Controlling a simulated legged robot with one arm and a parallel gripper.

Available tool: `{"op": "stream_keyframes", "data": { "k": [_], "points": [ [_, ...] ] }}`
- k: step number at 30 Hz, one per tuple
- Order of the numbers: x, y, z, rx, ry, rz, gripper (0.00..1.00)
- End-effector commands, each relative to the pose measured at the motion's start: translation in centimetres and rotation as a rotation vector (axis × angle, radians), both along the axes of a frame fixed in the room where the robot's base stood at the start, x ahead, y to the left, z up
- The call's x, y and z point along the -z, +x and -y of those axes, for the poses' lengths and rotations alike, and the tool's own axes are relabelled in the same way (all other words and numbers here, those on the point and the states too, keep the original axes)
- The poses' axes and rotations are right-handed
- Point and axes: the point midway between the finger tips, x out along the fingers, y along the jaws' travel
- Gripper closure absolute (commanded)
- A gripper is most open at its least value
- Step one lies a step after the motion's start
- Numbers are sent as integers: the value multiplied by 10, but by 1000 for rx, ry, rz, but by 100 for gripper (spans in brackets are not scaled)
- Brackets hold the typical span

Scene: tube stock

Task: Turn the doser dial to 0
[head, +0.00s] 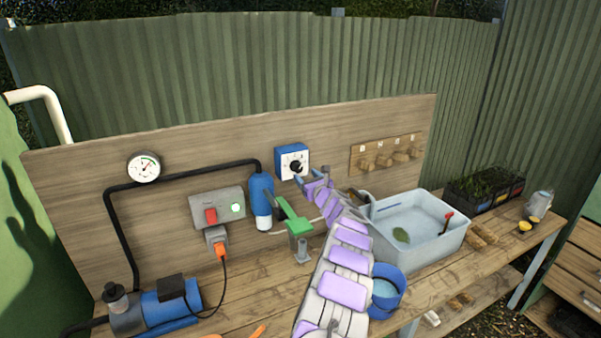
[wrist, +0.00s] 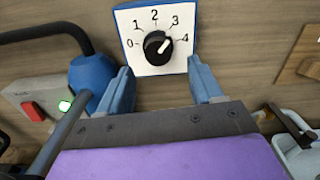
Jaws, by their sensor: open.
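The doser dial is a black knob (wrist: 158,47) on a white face numbered 0 to 4, at the front of a blue box (head: 292,162) on the wooden back board. In the wrist view its white pointer mark is turned up and right, between 3 and 4, nearer 4. My gripper (wrist: 160,80) is open, with one blue-grey finger low on each side of the dial face. Nothing is between the fingers. In the head view my arm reaches up to just below and right of the knob (head: 296,166).
A blue bottle (head: 261,200) and black pipe are left of the dial. A green lever (head: 294,217) is below it. A switch box (head: 217,207) is farther left. A water basin (head: 420,228) and blue bucket (head: 388,288) stand right of my arm.

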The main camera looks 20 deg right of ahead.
Motion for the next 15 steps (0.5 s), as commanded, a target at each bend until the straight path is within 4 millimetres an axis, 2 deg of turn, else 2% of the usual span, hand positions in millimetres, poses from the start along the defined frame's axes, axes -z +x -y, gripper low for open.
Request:
{"op": "stream_keyframes", "data": {
  "k": [15],
  "points": [
    [-1, 42, -1, 0, -3, 0, 34]
  ]
}}
